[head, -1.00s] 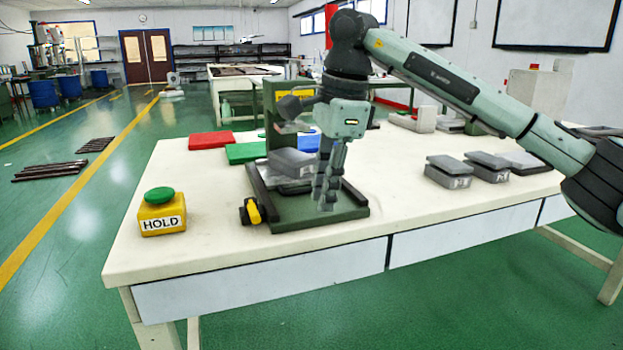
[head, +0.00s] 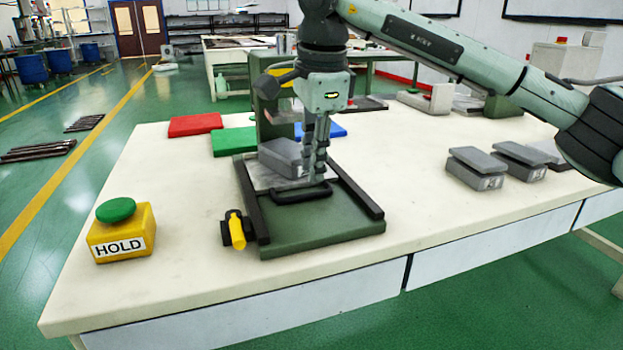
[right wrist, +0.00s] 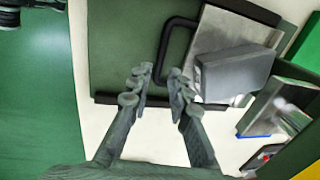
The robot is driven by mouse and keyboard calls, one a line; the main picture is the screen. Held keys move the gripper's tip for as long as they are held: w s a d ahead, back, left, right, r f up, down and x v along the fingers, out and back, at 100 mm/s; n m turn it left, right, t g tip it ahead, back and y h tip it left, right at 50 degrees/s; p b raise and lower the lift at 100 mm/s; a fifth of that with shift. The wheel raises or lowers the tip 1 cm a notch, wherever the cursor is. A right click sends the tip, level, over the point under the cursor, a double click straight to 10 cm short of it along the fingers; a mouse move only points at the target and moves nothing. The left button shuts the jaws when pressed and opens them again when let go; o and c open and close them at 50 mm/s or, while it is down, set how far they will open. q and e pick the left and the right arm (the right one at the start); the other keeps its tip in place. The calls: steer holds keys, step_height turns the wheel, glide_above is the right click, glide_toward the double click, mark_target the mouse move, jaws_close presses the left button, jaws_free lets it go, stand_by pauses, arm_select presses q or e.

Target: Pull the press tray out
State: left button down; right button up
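The press tray is a silver plate (head: 261,181) with a black loop handle (head: 301,194) at its front. It lies between dark rails on the green press base (head: 325,232). A grey mould block (head: 280,157) sits on it. The right wrist view also shows the tray (right wrist: 218,30) and its handle (right wrist: 165,50). My right gripper (head: 314,178) is low beside the handle. In the right wrist view its fingers (right wrist: 159,74) are apart, with the handle's bar between them in the picture. Whether they touch it I cannot tell. My left gripper is out of view.
A yellow HOLD box (head: 122,238) with a green button stands at the left. A yellow-handled part (head: 236,231) is beside the base. Red (head: 195,124), green (head: 234,141) and blue slabs lie behind. Grey moulds (head: 477,167) stand at right. The table front is clear.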

mark_target(311, 193)
steer(key=shift+w+a+f, duration=0.1)
steer(key=shift+w+f, duration=0.15)
steer(key=shift+f, duration=0.9)
steer(key=shift+w+a+f, duration=0.1)
steer(key=shift+w+f, duration=0.1)
steer(key=shift+f, duration=0.9)
steer(key=shift+c, duration=0.5)
jaws_close()
